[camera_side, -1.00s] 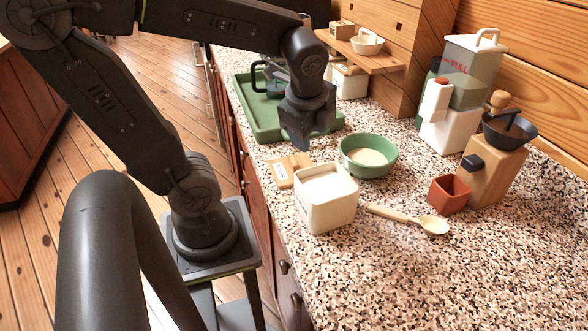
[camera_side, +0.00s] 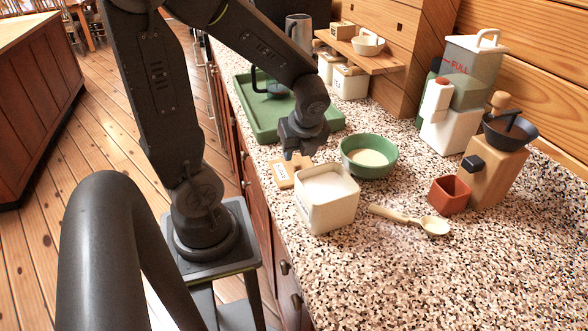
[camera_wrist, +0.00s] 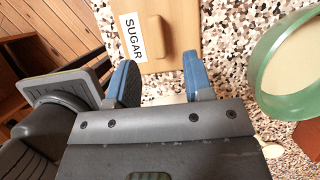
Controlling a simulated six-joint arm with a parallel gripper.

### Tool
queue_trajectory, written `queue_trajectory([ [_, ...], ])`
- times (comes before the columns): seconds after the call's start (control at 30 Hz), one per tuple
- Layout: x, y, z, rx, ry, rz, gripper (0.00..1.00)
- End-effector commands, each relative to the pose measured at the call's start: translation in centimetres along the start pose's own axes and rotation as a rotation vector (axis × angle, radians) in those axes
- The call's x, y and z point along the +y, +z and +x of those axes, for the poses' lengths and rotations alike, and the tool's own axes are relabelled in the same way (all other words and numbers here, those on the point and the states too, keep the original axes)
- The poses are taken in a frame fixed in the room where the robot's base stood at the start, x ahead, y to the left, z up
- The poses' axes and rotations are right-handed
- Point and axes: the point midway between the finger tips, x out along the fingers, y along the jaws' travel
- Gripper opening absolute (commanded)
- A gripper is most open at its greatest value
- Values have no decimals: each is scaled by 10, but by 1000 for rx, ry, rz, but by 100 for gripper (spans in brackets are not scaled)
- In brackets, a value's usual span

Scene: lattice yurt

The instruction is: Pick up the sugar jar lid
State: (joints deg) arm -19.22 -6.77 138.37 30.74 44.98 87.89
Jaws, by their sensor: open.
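The sugar jar lid (camera_wrist: 178,30) is a flat wooden square with a raised bar handle and a white "SUGAR" label. It lies on the speckled counter; in the side view the lid (camera_side: 283,174) is behind the open jar, partly covered by my gripper. My gripper (camera_wrist: 162,80) is open and empty, its two blue fingers pointing toward the lid. In the side view my gripper (camera_side: 298,156) is just above the lid's far side. The cream sugar jar (camera_side: 328,210) stands open, filled with white sugar.
A green bowl (camera_side: 351,170) stands right of the lid, and its rim shows in the wrist view (camera_wrist: 268,88). A green tray (camera_side: 262,131) lies behind. A wooden spoon (camera_side: 395,214), red cup (camera_side: 450,195) and grinder (camera_side: 492,172) are to the right. The front right counter is clear.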

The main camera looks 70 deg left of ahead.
Motion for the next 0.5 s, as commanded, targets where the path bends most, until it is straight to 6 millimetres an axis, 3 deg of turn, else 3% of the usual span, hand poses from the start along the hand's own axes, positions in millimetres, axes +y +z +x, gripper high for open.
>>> queue_trajectory([
  [0.3,3,4,40,1,4,1,47],
  [0.5,3,4,52,1,1,0,47],
])
